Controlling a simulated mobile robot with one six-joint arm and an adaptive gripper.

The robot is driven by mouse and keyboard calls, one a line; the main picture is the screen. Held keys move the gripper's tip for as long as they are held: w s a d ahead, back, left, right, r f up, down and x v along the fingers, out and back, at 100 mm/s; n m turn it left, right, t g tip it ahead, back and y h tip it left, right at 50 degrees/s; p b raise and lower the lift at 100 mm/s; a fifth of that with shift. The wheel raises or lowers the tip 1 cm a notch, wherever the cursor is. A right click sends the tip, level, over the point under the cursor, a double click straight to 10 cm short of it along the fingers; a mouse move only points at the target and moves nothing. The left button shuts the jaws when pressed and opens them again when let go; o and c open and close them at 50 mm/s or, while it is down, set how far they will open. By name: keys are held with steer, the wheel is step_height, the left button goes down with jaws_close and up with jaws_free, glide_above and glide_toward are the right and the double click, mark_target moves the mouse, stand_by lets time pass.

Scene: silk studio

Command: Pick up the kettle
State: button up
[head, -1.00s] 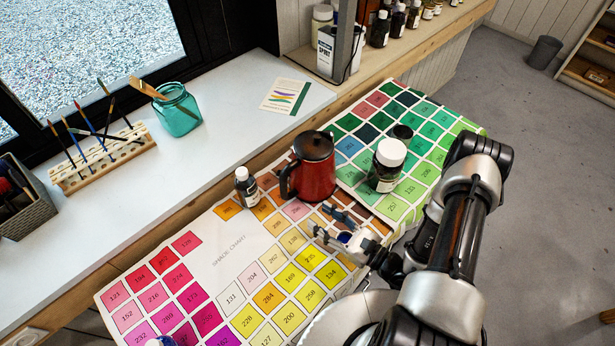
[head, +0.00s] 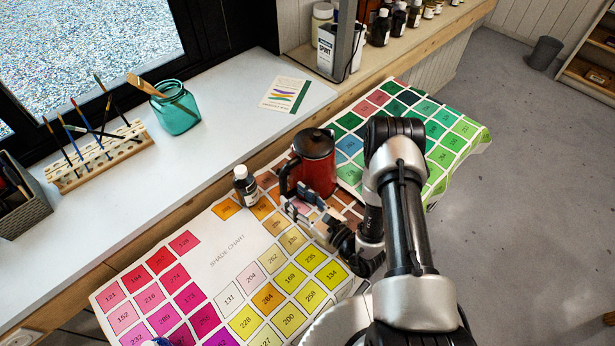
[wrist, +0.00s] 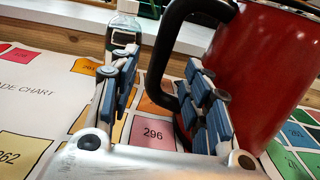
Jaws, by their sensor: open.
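The kettle (head: 318,168) is red with a black lid and a black handle, and stands upright on the shade chart cloth. My gripper (head: 297,203) is open at the kettle's handle side, low over the chart. In the wrist view the kettle's red body (wrist: 262,75) fills the right side. Its black handle (wrist: 160,55) shows between the two blue-padded fingers of my gripper (wrist: 160,95), beyond or between their tips; I cannot tell how deep it sits. Nothing is gripped.
A small dark bottle (head: 246,186) stands just left of the kettle, and also shows behind the left finger in the wrist view (wrist: 123,35). The white sill (head: 235,110) holds a teal jar (head: 176,110) and a brush rack (head: 100,155). The shade chart (head: 225,265) is clear in front.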

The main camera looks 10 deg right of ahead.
mark_target(286, 190)
steer(key=b+x, duration=0.1)
steer(key=x, duration=0.4)
steer(key=shift+w+a, duration=0.2)
steer(key=shift+a, duration=0.05)
jaws_close()
stand_by(0.4)
